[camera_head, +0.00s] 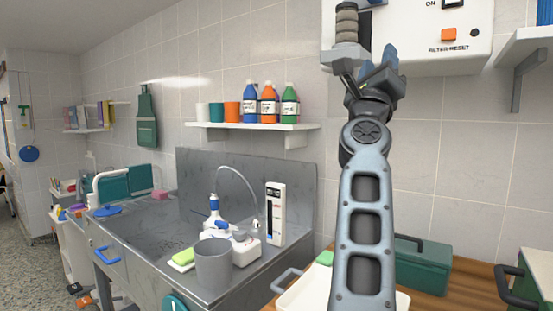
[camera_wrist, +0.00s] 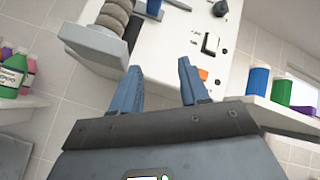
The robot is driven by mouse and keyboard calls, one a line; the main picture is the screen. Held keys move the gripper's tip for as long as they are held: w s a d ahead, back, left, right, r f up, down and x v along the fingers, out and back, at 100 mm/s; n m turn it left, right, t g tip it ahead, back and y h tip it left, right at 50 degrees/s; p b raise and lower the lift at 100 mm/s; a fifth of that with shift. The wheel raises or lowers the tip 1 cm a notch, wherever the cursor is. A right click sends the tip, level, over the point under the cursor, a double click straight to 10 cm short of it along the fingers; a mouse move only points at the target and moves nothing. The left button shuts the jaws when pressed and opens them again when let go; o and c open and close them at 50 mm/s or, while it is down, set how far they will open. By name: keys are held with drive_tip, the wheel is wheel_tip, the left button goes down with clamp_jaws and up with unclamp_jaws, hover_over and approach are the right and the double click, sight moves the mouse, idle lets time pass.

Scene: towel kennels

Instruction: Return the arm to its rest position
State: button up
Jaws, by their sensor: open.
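My gripper (camera_wrist: 158,90) is open and empty in the wrist view, its two blue fingers spread apart. It points up toward a white wall unit (camera_wrist: 185,45) with switches and an orange button. In the head view my gripper (camera_head: 377,65) is raised high, in front of the left lower part of the white wall unit (camera_head: 430,35). My arm stretches upward from the bottom of the picture. Its fingers are partly hidden there by the wrist. A stack of beige rings on a grey holder (camera_wrist: 92,43) hangs from the unit, just left of the fingers.
A shelf (camera_head: 255,126) with bottles and cups is left of my arm. Below are a metal sink (camera_head: 150,235), a grey cup (camera_head: 213,265) and a white box (camera_head: 275,213). A green toolbox (camera_head: 420,266) stands behind my arm on the wooden counter. Another shelf (camera_head: 525,45) is at right.

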drive_tip(key=s+d+f+n+t+y, duration=0.1)
drive_tip(key=s+f+n+y, duration=0.3)
drive_tip(key=f+n, duration=0.55)
drive_tip(key=s+d+f+n+y, duration=0.25)
drive_tip(key=f+n, duration=0.25)
drive_tip(key=f, duration=1)
drive_tip(key=s+d+f+n+g+y, duration=0.2)
drive_tip(key=s+f+n+y, duration=0.3)
drive_tip(key=s+f+n, duration=0.85)
drive_tip(key=s+f+n+g+y, duration=0.1)
drive_tip(key=s+f+g, duration=0.1)
drive_tip(key=s+f, duration=0.7)
drive_tip(key=s+f+n+g, duration=0.15)
drive_tip(key=s+f, duration=0.25)
drive_tip(key=s, duration=0.8)
drive_tip(key=s+a+n+g, duration=0.1)
drive_tip(key=s+n+g, duration=0.1)
drive_tip(key=s, duration=0.6)
drive_tip(key=s+a+n+g, duration=0.2)
drive_tip(key=s, duration=0.7)
drive_tip(key=shift+s+a+r, duration=0.15)
drive_tip(key=shift+a+r, duration=0.1)
drive_tip(key=shift+r, duration=0.2)
